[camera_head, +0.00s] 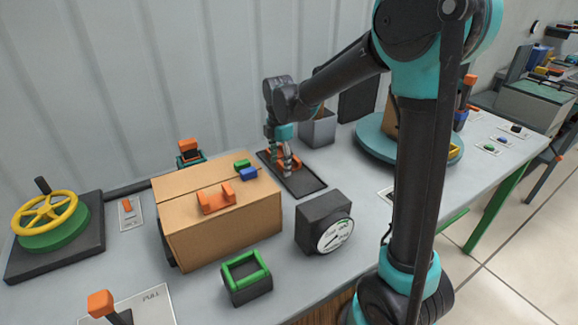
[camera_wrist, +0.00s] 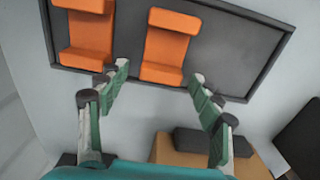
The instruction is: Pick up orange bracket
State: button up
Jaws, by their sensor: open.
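Two orange brackets sit side by side on a dark tray (camera_wrist: 225,60); the wrist view shows one bracket (camera_wrist: 166,46) near the middle and the other bracket (camera_wrist: 88,38) at the left. My gripper (camera_wrist: 159,72) is open and empty, its fingertips spread to either side of the middle bracket's near edge. Whether they are level with it, I cannot tell. In the head view my gripper (camera_head: 284,160) points down over the tray (camera_head: 308,187) and partly hides the brackets. A third orange bracket (camera_head: 215,199) lies on top of the cardboard box (camera_head: 225,235).
A green block (camera_head: 242,163) and a blue block (camera_head: 249,174) also lie on the box. A black gauge (camera_head: 325,223) stands in front of the tray. A grey bin (camera_head: 318,130) is behind it, and a teal turntable (camera_head: 372,136) is to the right.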

jog(key=c, duration=1.3)
jog(key=shift+o, duration=0.2)
